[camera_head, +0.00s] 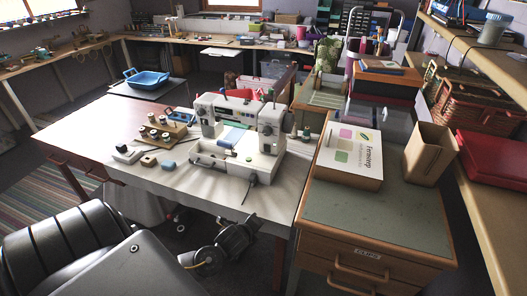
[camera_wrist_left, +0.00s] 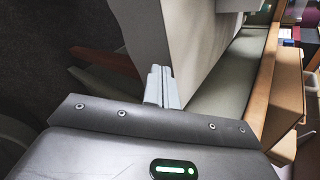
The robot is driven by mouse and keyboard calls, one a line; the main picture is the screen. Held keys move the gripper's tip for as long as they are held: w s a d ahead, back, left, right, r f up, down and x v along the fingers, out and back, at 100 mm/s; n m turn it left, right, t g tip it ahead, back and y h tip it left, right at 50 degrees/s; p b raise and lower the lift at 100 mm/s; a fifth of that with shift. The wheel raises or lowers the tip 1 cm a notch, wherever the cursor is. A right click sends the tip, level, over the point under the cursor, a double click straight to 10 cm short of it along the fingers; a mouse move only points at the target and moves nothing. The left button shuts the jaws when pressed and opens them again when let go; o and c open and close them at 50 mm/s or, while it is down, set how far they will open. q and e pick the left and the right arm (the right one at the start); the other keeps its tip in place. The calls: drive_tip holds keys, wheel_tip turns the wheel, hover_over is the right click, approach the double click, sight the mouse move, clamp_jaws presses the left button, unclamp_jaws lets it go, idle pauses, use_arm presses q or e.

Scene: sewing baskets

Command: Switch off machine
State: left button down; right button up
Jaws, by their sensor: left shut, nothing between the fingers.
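The white sewing machine (camera_head: 208,128) stands on the white table (camera_head: 190,200), in the middle of the head view. It has a dial on its left head and another on the right column. A power switch cannot be made out. My left gripper (camera_wrist_left: 163,76) shows in the left wrist view, its two pale fingers together and empty. A large pale surface lies just beyond the fingers; no machine can be made out there. In the head view dark arm links of mine are at the table's front edge, but the fingertips cannot be made out. My right gripper is not in view.
A spool rack (camera_head: 165,133) and small items lie left of the machine. A blue basket (camera_head: 147,78) is behind them.

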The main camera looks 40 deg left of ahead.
sight(266, 148)
use_arm(q)
drive_tip(key=w+a+r+m+t, duration=0.1)
drive_tip(key=r+m, duration=0.1)
drive_tip(key=w+a+r+m, duration=0.2)
drive_tip(key=w+a+r+m+t+y, duration=0.1)
drive_tip(key=w+a+r+m, duration=0.1)
drive_tip(key=shift+w+r+t, duration=0.25)
drive_tip(key=shift+r+t, duration=0.05)
drive_tip(key=shift+r, duration=0.05)
drive_tip(key=w+a+r+m+t+y, duration=0.1)
drive_tip(key=w+a+r+m+t, duration=0.1)
drive_tip(key=w+a+r+m, duration=0.2)
drive_tip(key=a+r+m, duration=0.1)
drive_tip(key=a+m, duration=0.1)
drive_tip(key=shift+r+m+t+y, duration=0.3)
drive_tip(key=shift+r, duration=0.05)
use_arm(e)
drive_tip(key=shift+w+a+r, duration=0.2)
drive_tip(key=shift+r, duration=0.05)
use_arm(q)
drive_tip(key=shift+w, duration=0.1)
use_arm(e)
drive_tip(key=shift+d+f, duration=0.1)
